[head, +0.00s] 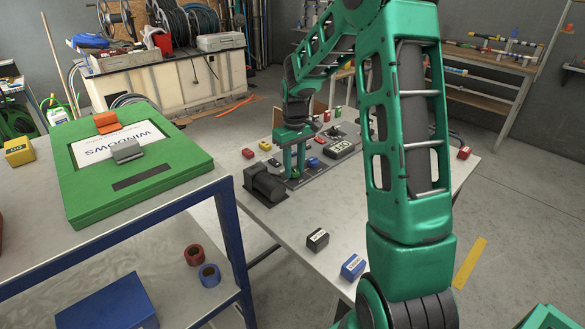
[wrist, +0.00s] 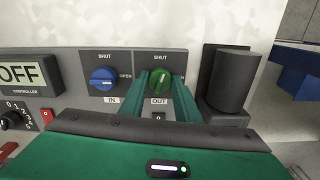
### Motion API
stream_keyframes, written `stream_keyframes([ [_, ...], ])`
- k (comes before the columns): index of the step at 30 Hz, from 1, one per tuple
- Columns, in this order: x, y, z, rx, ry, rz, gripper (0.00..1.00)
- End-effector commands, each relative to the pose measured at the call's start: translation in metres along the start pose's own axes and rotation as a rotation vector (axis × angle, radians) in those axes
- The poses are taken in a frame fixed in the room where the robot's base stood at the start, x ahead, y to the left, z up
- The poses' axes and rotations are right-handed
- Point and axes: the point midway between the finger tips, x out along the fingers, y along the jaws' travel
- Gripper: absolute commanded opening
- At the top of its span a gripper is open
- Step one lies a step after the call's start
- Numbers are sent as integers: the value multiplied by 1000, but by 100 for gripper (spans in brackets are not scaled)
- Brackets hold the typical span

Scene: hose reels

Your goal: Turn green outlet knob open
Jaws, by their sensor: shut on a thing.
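The green outlet knob (wrist: 159,80) sits on a grey panel (wrist: 174,57) marked SHUT above it and OUT below it. Its grip ridge looks roughly upright, slightly tilted, toward the SHUT mark. My gripper (wrist: 161,90) is shut on the knob, with one green finger on each side of it. In the head view my gripper (head: 291,175) reaches down to the panel on the far table, and the knob is largely hidden there.
A blue knob (wrist: 103,79) marked IN is left of the green one. A controller with an OFF display (wrist: 27,73) stands further left. A dark cylinder (wrist: 235,80) is close on the right. Small boxes (head: 317,239) lie on the table's near part.

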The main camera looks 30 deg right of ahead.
Motion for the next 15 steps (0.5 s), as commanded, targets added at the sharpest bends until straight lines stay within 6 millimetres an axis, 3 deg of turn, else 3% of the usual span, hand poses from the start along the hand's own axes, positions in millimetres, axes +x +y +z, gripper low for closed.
stream_keyframes([
  [15, -1, -1, -1, 490, 3, 1, 7],
])
